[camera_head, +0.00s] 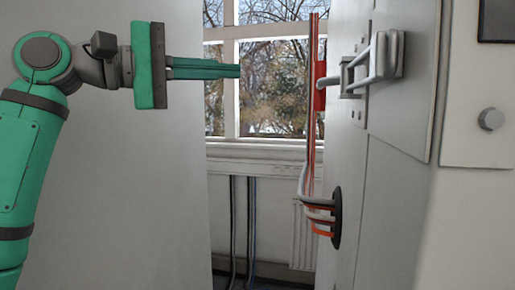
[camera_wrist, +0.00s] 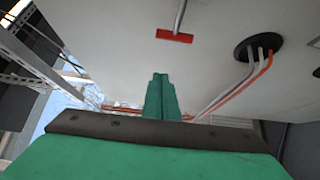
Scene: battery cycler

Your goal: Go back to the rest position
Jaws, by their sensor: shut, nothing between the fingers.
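My gripper (camera_head: 238,71) is at the upper left of the head view, reaching level to the right on my green arm. Its two long green fingers lie together and hold nothing. In the wrist view my gripper (camera_wrist: 160,76) points away from the camera, with the fingers closed side by side. In the head view the fingertips are in front of the window and apart from the cabinet on the right.
A light cabinet (camera_head: 400,190) with a grey handle (camera_head: 378,58) and a red bracket (camera_head: 320,86) stands at the right. Grey and orange cables (camera_head: 312,204) enter its round black port (camera_head: 337,217). A pale panel (camera_head: 120,200) is behind my arm. A window (camera_head: 272,85) shows between.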

